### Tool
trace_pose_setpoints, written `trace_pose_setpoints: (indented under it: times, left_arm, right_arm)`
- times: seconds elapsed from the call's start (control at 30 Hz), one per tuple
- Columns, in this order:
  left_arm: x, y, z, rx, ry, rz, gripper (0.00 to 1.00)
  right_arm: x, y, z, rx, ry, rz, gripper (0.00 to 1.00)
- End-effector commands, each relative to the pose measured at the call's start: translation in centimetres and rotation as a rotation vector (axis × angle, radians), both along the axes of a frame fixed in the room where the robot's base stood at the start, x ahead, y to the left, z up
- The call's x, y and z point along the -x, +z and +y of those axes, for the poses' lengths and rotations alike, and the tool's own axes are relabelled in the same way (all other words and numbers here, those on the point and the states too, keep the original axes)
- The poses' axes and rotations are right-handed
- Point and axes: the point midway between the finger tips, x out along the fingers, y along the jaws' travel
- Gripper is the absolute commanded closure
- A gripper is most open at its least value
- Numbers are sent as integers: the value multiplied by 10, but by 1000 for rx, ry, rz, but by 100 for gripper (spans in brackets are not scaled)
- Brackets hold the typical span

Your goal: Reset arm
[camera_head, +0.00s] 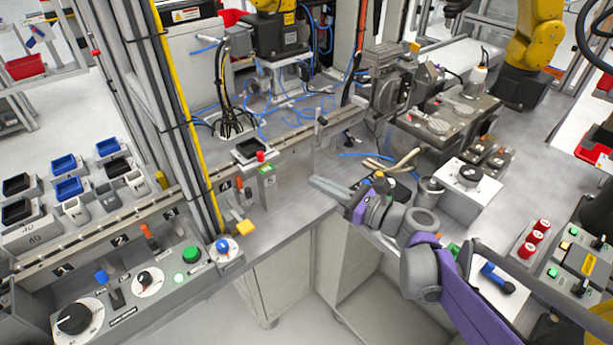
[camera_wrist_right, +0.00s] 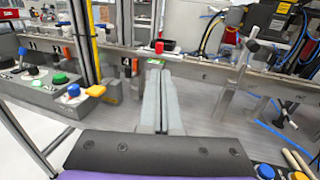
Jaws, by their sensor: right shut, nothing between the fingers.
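My right arm (camera_head: 455,290), purple and grey, comes in from the lower right in the head view. Its gripper (camera_head: 314,182) reaches left over the grey workbench (camera_head: 300,205). In the right wrist view the two long grey fingers (camera_wrist_right: 162,75) lie side by side, shut and empty. They point toward the rail with the switches and touch nothing that I can make out. My left arm and gripper are not in view.
A control panel (camera_head: 135,295) with knobs and a green button (camera_head: 192,254) lies at the lower left. A grey lever post (camera_wrist_right: 240,75) rises right of the fingers.

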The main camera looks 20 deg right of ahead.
Motion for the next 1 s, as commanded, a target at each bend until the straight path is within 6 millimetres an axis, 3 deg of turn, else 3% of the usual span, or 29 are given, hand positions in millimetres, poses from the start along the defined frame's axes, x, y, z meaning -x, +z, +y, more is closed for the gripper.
trace_pose_setpoints:
  times: [0.53, 0.67, 0.83, 0.9, 1.0]
  left_arm:
    - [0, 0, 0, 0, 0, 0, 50]
    - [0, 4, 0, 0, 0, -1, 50]
    - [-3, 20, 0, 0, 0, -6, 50]
    - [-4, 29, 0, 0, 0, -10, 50]
    - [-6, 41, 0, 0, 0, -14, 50]
  right_arm:
    - [3, 0, -2, 1, 0, 0, 100]
    - [9, -4, 10, 81, 22, -1, 100]
    - [45, -30, 57, 514, 164, -38, 100]
    - [71, -47, 76, 771, 273, -83, 100]
    - [109, -69, 88, 1138, 456, -175, 100]
